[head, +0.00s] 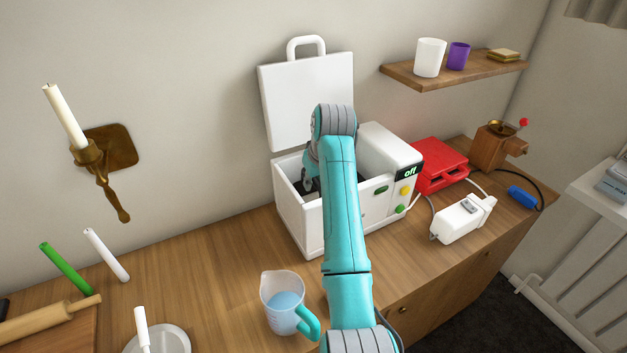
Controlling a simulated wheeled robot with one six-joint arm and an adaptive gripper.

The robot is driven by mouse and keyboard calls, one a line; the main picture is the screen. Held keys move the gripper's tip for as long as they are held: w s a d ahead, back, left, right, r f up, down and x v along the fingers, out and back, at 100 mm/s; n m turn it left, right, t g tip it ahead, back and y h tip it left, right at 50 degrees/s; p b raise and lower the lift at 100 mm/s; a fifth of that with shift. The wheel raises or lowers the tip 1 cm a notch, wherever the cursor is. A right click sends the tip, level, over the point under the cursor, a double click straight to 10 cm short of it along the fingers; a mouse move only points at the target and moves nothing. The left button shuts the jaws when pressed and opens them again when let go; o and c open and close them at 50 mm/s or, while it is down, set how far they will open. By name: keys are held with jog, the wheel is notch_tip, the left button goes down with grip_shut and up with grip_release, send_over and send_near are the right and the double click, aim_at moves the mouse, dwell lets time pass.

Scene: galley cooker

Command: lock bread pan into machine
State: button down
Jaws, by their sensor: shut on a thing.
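The white bread machine (300,222) stands on the wooden counter against the wall. Its lid (310,95) is raised and its small display reads "off". My teal arm reaches over the front of the machine, and my gripper (309,184) is down at the machine's open top, largely hidden by the arm. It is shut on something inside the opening. The bread pan cannot be made out clearly; only dark shapes show inside the cavity, so I cannot tell how the pan is seated.
A measuring jug (283,303) with blue liquid stands close left of my arm. A candle holder (104,160) is on the wall.

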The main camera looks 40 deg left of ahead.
jog(key=shift+c, duration=1.9)
grip_release()
jog(key=shift+f, duration=0.15)
jog(key=shift+v, duration=5.05)
jog(key=shift+d, duration=0.1)
